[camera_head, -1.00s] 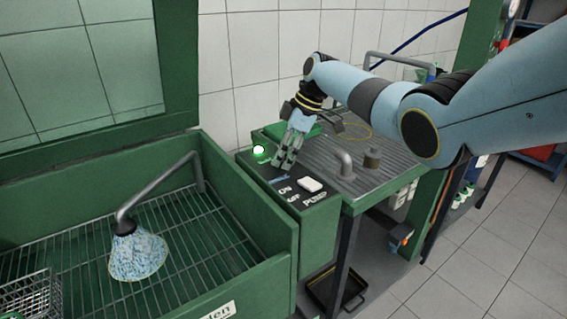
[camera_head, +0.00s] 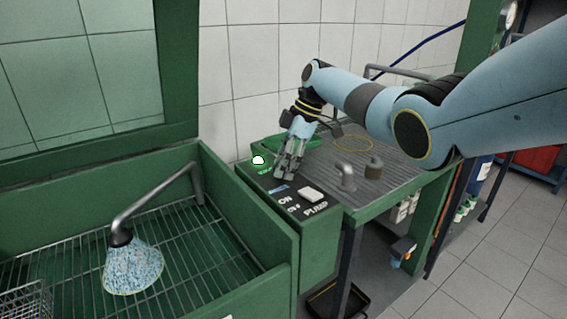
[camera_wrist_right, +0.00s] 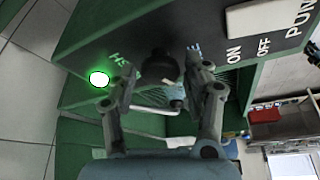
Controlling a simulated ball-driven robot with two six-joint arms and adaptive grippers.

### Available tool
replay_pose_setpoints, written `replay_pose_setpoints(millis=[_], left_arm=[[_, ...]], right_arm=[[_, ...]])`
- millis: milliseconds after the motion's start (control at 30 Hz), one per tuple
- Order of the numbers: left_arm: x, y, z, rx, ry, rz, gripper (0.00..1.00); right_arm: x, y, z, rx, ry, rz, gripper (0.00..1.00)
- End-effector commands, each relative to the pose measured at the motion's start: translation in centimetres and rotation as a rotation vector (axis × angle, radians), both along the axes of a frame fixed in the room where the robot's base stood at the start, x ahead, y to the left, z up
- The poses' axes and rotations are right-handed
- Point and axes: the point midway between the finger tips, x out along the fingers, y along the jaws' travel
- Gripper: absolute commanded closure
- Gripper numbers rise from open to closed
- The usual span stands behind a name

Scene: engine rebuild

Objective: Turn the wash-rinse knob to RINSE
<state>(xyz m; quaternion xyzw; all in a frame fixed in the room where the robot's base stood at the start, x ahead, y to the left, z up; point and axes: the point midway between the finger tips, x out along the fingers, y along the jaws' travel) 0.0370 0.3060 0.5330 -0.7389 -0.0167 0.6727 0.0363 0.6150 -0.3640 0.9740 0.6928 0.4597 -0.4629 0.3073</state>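The dark round knob (camera_wrist_right: 162,66) sits on the green control panel (camera_head: 318,225), between the two fingers of my right gripper (camera_wrist_right: 160,68) in the right wrist view. The fingers are apart, one on each side of the knob, with a visible gap; contact is not clear. In the head view my right gripper (camera_head: 288,176) points down at the panel's far end, and its fingers hide the knob. The knob's pointer and its WASH and RINSE markings are not readable. My left gripper is not in view.
A lit green lamp (camera_head: 258,160) is left of my right gripper. A white rocker switch (camera_head: 312,194) marked ON, OFF and PUMP is nearer. The green wash basin (camera_head: 245,240) stands at left with a bent spout (camera_head: 160,195). A ribbed bench (camera_head: 385,168) lies behind.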

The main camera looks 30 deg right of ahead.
Motion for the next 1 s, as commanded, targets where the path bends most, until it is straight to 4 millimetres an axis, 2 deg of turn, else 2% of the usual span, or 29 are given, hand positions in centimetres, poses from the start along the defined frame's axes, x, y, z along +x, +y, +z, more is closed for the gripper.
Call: replay_pose_setpoints(millis=[67, 333, 433, 567, 800, 1000], left_arm=[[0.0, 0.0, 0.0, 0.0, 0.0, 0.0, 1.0], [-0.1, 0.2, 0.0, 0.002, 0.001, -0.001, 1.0], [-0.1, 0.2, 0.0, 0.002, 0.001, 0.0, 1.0], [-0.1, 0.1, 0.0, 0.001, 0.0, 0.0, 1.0], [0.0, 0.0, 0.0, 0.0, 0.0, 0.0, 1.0], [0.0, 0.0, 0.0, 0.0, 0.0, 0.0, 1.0]], right_arm=[[0.0, 0.0, 0.0, 0.0, 0.0, 0.0, 0.38], [0.0, 0.0, 0.1, 0.0, 0.0, -0.001, 0.38], [-0.1, -0.3, 0.7, -0.001, -0.002, -0.002, 0.38], [-0.4, -1.1, 2.7, -0.002, -0.003, -0.002, 0.38], [-1.2, -3.1, 7.8, -0.002, -0.003, -0.002, 0.38], [-1.6, -4.0, 10.4, -0.001, 0.0, -0.001, 0.38]])
